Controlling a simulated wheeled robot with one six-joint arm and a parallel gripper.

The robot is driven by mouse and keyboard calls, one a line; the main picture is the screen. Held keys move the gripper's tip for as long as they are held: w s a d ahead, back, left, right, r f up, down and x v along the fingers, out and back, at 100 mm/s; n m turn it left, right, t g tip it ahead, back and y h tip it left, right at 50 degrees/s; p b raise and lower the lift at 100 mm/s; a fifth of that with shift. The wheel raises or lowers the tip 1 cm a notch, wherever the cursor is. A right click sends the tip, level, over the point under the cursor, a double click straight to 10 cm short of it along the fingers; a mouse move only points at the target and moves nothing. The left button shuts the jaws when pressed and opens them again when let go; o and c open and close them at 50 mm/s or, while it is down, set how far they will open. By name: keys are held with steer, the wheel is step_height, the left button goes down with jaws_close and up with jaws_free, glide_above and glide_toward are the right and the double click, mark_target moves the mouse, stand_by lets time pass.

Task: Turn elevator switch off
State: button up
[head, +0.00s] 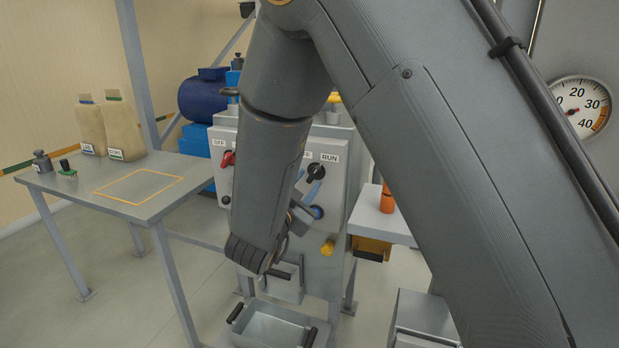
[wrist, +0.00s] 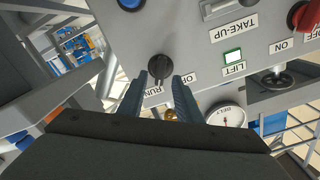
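A grey control panel (head: 336,188) stands behind my arm. A black rotary knob (wrist: 159,67) with RUN and OFF labels shows upside down in the wrist view; in the head view the knob (head: 317,172) sits below the RUN label. My gripper (wrist: 161,77) is open, with its two blue-grey fingertips on either side of this knob and small gaps visible. A red switch (wrist: 302,16) with ON and OFF labels is at the wrist view's top right; it also shows at the panel's left (head: 227,159). Which one is the elevator switch is not labelled in view.
A green LIFT lamp (wrist: 233,56), a TAKE-UP label (wrist: 233,28), a BELT gauge (wrist: 226,117) and a blue button (wrist: 130,4) are near the knob.

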mark_target(311, 176)
steer(key=shift+x, duration=1.55)
steer(key=shift+c, duration=0.2)
jaws_close()
steer(key=shift+n+p, duration=0.3)
steer(key=shift+p, duration=0.15)
steer(key=n+p, duration=0.4)
steer(key=n, duration=0.1)
steer(key=shift+a+r, duration=0.1)
steer(key=n+p, duration=0.3)
steer(key=n, duration=0.3)
steer(key=shift+a+p, duration=0.1)
steer(key=shift+p, duration=0.2)
steer(key=shift+n, duration=0.3)
